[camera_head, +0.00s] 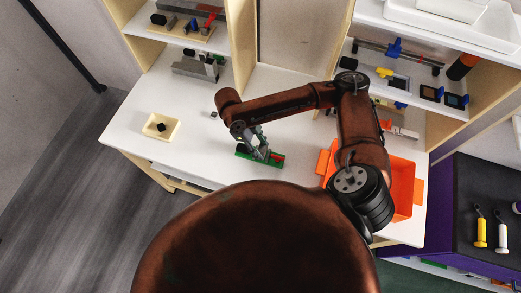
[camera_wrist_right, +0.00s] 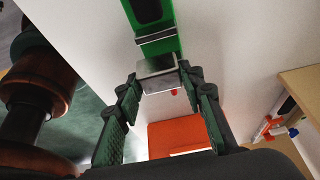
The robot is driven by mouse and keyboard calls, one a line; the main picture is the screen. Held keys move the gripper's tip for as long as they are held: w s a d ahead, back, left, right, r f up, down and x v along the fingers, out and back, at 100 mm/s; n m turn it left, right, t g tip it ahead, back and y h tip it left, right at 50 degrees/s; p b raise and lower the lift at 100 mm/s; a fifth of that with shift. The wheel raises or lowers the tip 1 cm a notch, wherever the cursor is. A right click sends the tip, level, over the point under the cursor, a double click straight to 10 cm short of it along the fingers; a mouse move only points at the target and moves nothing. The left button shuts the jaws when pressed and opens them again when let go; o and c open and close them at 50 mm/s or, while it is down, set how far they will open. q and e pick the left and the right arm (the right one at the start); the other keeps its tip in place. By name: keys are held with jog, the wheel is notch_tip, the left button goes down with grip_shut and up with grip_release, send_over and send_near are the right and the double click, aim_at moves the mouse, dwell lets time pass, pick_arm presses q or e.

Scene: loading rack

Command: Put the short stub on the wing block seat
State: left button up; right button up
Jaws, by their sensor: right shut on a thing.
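My right gripper (camera_head: 262,152) is over the white table in the head view, just above a long green block (camera_head: 243,155) with a red part on it. In the right wrist view my right gripper (camera_wrist_right: 158,84) is shut on a small silver-grey block (camera_wrist_right: 157,72), which looks like the short stub. The green block (camera_wrist_right: 163,45), with a dark slot, lies right behind the stub in that view. I cannot tell whether the stub touches it, or whether the green block is the wing block. My left gripper is not in view.
An orange bin (camera_head: 402,185) stands right of the gripper. A small cream tray (camera_head: 174,131) with a black piece sits at the table's left. Shelves with parts rise behind: a left shelf (camera_head: 150,33) and a right shelf (camera_head: 415,88). The table between tray and green block is mostly clear.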

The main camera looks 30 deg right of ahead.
aim_at(261, 151)
jog(key=shift+w+d+f, duration=0.15)
jog(key=shift+w+f, duration=0.05)
jog(key=shift+f, duration=0.1)
jog(key=shift+w+d+f, duration=0.1)
jog(key=shift+w+f, duration=0.05)
jog(key=shift+f, duration=1.6)
jog(key=o, duration=1.3)
jog(key=v, duration=1.2)
